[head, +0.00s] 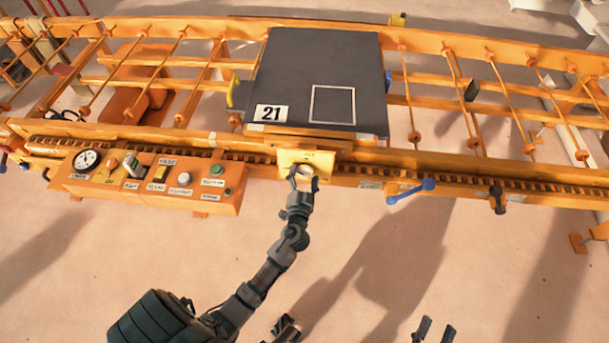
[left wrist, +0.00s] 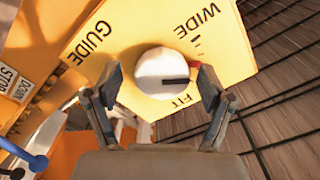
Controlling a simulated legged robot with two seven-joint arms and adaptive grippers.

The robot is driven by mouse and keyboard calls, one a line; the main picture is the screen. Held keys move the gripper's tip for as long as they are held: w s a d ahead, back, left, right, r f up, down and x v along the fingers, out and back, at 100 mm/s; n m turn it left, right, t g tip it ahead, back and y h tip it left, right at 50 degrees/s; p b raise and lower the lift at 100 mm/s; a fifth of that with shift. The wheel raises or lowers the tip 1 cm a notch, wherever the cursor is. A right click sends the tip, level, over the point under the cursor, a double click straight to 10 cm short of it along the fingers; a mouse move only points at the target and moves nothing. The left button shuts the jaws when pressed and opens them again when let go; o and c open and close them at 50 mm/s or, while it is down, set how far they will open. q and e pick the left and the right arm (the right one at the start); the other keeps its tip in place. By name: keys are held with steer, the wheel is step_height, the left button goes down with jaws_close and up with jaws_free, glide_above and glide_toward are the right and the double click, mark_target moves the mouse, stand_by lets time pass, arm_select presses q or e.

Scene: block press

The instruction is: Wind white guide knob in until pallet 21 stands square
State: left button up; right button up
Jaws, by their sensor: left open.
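Pallet 21 (head: 322,75) is a dark grey plate with a "21" label, lying on the orange roller frame. I cannot tell whether it is exactly square. The white guide knob (left wrist: 162,74) sits on a yellow plate (head: 308,157) lettered GUIDE, WIDE and FIT. Its black pointer line faces right in the left wrist view, between WIDE and FIT and nearer FIT. My left gripper (left wrist: 160,88) is open, one finger on each side of the knob, with gaps showing; it also shows in the head view (head: 303,182). My right gripper (head: 435,330) is low in the head view, its fingers apart and empty.
An orange control box (head: 150,182) with a gauge, switches and buttons stands left of the knob plate. A blue handle (head: 412,190) and a dark lever (head: 497,198) stick out to the right. The floor in front is clear.

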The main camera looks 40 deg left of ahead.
arm_select(q)
steer(key=shift+s+d+f, duration=0.1)
steer(key=shift+s+d, duration=0.05)
steer(key=shift+s, duration=0.15)
steer(key=v, duration=1.1)
steer(key=shift+d, duration=0.2)
steer(key=shift+s, duration=0.1)
